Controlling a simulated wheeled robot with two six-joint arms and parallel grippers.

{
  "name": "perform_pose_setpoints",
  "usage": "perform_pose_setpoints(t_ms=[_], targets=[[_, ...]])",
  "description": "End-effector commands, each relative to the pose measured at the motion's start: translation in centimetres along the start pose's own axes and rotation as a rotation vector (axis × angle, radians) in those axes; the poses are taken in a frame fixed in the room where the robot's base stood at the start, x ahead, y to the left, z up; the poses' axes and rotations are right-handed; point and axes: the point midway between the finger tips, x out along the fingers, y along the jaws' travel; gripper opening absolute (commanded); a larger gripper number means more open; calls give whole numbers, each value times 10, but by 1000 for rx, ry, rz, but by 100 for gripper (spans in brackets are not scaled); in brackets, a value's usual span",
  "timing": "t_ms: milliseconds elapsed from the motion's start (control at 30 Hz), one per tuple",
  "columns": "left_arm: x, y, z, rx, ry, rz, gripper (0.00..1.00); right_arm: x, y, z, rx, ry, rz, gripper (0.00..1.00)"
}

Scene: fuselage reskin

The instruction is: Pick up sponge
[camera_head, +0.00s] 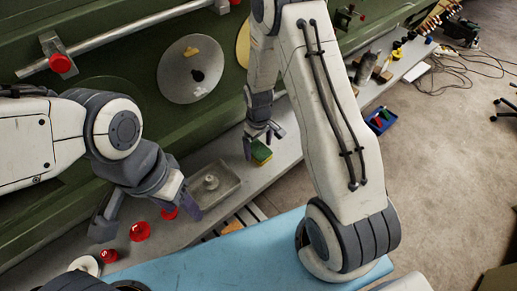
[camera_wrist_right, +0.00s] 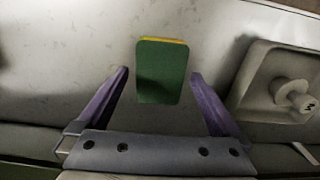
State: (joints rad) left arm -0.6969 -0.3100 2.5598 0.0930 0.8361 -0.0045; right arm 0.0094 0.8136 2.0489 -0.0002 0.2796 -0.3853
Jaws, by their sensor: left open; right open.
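The sponge (camera_head: 261,152) is green with a yellow layer and sits on the grey bench ledge. In the right wrist view the sponge (camera_wrist_right: 162,72) shows its green face, with a thin yellow strip along its far edge. My right gripper (camera_head: 262,138) is right at the sponge in the head view. In the right wrist view the right gripper (camera_wrist_right: 158,92) is open, with the sponge between and slightly beyond its purple-padded fingers; they appear apart from it. My left gripper (camera_head: 148,215) is open and empty, above the ledge near the red round parts.
A grey tray (camera_head: 228,184) holding a pale knobbed part stands left of the sponge; the tray also shows in the right wrist view (camera_wrist_right: 243,88). Red round parts (camera_head: 140,231) lie further left. A blue bin (camera_head: 381,121) is to the right. The green fuselage panel rises behind.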

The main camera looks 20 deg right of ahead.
Motion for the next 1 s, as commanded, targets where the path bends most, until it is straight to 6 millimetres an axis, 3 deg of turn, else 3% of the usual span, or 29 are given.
perform_pose_setpoints(t_ms=[333, 367, 533, 567, 1000], targets=[[-2, 0, 0, 1, 0, 0, 58, 9, 0, 0, 0, 1, 0, 100], [-2, 0, 0, 1, 0, 0, 58, 9, 0, 0, 0, 1, 0, 92], [-2, 0, 0, 0, 0, 0, 58, 9, 0, 0, 0, 1, 0, 27], [-2, 0, 0, 0, 0, 0, 58, 9, 0, 0, 0, 1, 0, 22], [0, 0, 0, 0, 0, 0, 58, 5, 0, -1, 0, 2, 1, 22]])
